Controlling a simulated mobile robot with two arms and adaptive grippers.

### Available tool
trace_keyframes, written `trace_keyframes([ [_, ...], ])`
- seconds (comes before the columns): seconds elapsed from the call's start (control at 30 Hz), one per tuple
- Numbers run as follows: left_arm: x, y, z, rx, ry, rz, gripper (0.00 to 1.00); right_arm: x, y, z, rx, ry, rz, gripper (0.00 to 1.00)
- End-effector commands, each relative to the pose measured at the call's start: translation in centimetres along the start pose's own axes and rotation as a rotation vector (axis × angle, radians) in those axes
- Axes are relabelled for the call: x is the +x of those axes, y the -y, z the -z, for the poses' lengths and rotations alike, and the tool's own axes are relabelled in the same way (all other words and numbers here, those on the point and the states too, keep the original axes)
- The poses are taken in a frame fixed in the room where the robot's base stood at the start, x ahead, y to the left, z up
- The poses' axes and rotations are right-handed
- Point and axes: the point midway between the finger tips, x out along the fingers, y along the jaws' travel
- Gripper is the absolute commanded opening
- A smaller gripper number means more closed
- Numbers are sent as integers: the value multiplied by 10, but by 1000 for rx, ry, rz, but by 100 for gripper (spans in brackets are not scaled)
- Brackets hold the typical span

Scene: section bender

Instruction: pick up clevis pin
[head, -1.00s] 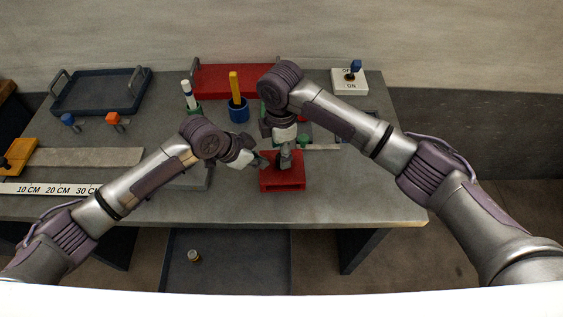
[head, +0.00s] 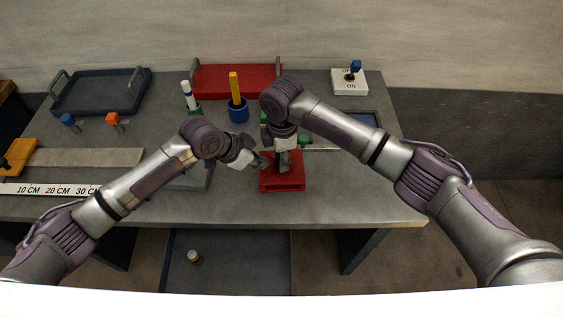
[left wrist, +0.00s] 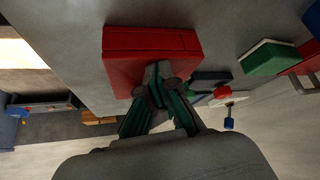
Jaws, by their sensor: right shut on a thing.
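My right gripper (head: 284,163) points down at the red block (head: 282,185) near the table's front edge. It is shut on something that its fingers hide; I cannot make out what. My left gripper (head: 262,163) is beside the right one, at the block's upper left. In the left wrist view, the left gripper's fingers (left wrist: 160,78) come close together in front of the red block (left wrist: 120,45); whether they are open or shut is unclear. I cannot pick out a clevis pin for certain.
A blue cup (head: 239,115) with a yellow stick, a red tray (head: 225,82), a dark blue tray (head: 100,108) and a switch box (head: 349,86) stand behind. A ruler (head: 45,189) lies left. A small light object (head: 194,257) sits in the lower tray (head: 245,268). The table's front right is clear.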

Motion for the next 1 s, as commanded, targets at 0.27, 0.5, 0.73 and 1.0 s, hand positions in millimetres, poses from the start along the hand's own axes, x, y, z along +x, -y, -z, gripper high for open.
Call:
trace_keyframes([
  [0.27,1,-1,-1,-1,3,-2,0,-12,-1,0,-1,-1,-4,0],
  [0.5,1,-1,-1,-1,3,-2,0,-60,-1,0,-1,-2,-6,0],
  [0.73,1,-1,-2,-1,3,-2,0,-93,0,0,0,-1,-2,0],
  [1.0,1,-1,-2,-1,3,-2,0,-101,0,0,0,0,-1,0],
])
